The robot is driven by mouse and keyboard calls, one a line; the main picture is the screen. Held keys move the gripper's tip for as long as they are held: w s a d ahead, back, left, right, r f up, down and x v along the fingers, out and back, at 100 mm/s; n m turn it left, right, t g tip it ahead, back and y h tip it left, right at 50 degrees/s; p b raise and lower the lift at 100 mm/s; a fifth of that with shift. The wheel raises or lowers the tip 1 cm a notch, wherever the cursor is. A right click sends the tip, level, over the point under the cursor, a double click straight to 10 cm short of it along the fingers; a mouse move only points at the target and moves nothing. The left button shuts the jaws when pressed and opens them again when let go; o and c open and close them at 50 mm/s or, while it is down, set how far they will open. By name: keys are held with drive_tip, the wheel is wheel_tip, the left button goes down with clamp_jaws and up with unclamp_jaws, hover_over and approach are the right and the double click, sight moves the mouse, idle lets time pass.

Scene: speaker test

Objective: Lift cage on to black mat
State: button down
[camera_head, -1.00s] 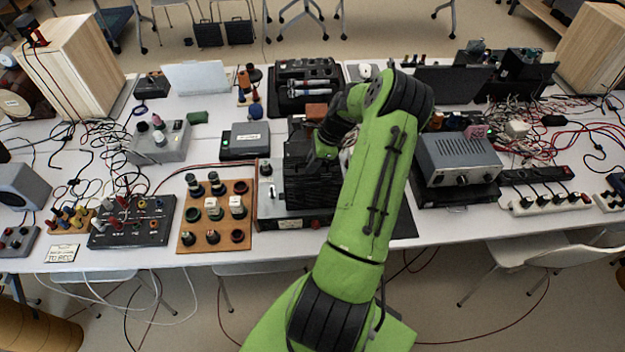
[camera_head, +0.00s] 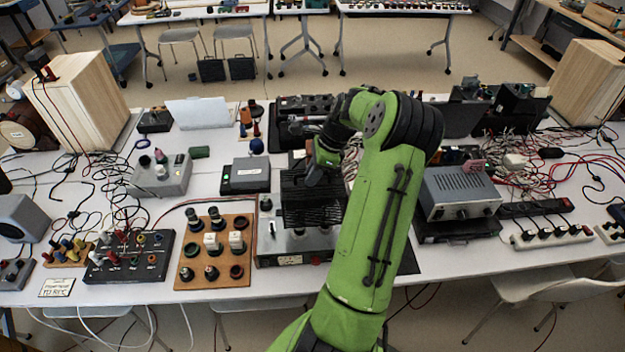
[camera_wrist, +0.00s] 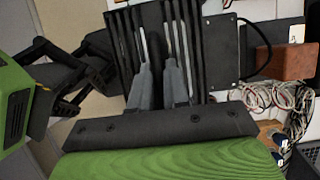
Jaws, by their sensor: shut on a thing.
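The cage (camera_head: 313,205) is a black barred piece in the middle of the head view, in front of and over a grey metal unit (camera_head: 292,250). My gripper (camera_head: 318,172) is at its upper part, shut on it. In the wrist view both grey fingers (camera_wrist: 160,82) lie against the cage's black bars (camera_wrist: 195,25). The exact contact is partly hidden. A gap between cage and unit cannot be made out clearly. The black mat (camera_head: 409,263) shows only as a dark strip right of my green arm; the arm hides most of it.
A wooden board with terminals (camera_head: 216,250) lies left of the unit. A grey power supply (camera_head: 458,192) and a white power strip (camera_head: 552,237) stand to the right. Tangled wires (camera_head: 500,160) lie behind. A black case (camera_head: 300,112) stands at the back.

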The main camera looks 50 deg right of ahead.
wheel_tip(320, 180, up, 4)
drive_tip(key=p, duration=0.4)
drive_tip(key=shift+f, duration=0.35)
